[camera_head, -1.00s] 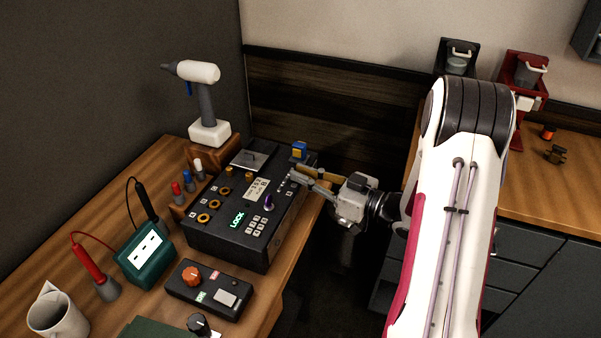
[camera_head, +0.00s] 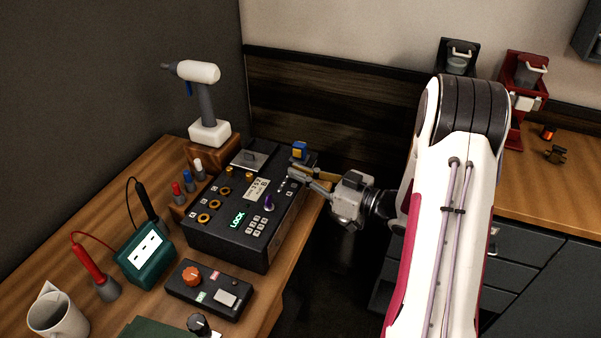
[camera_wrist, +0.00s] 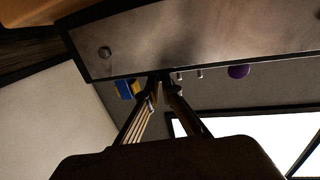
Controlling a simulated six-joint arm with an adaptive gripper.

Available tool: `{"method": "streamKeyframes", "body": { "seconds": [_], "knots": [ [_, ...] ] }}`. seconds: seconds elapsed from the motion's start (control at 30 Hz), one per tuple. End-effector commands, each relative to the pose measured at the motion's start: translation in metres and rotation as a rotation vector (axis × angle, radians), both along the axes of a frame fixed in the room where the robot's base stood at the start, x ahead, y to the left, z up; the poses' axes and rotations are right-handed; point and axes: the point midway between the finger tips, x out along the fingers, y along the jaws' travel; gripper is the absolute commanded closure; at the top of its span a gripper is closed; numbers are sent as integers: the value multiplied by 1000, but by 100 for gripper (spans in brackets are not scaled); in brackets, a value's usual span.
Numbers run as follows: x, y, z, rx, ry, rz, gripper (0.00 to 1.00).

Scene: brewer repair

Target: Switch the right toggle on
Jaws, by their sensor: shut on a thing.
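The black control unit (camera_head: 225,247) stands on the wooden bench with a green LOCK light, a small display and a purple knob (camera_head: 268,203). A row of small toggles (camera_head: 281,187) lies near its far right edge. In the wrist view, two small metal toggle levers (camera_wrist: 190,75) show between my fingertips and the purple knob. My gripper (camera_head: 291,174) reaches in from the right, its fingertips low at the end of that row. In the wrist view my gripper (camera_wrist: 160,80) has its fingers converging, shut on what appears to be the right toggle. The tips hide that lever and its position.
A blue and yellow part (camera_head: 299,150) stands just behind the fingertips. A drill-like tool (camera_head: 207,105), a green meter (camera_head: 145,256), a small control box (camera_head: 210,290) and a mug (camera_head: 58,318) surround the unit. Open space lies right of the bench edge.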

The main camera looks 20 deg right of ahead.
Motion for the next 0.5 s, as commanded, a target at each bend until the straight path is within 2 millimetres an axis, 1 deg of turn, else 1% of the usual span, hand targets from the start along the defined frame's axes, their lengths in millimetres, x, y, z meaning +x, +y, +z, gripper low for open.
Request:
{"method": "streamKeyframes", "body": {
  "seconds": [0.27,0.5],
  "knots": [
    [0,1,3,-45,40,1,100],
    [2,3,7,-122,115,1,100]
  ]
}}
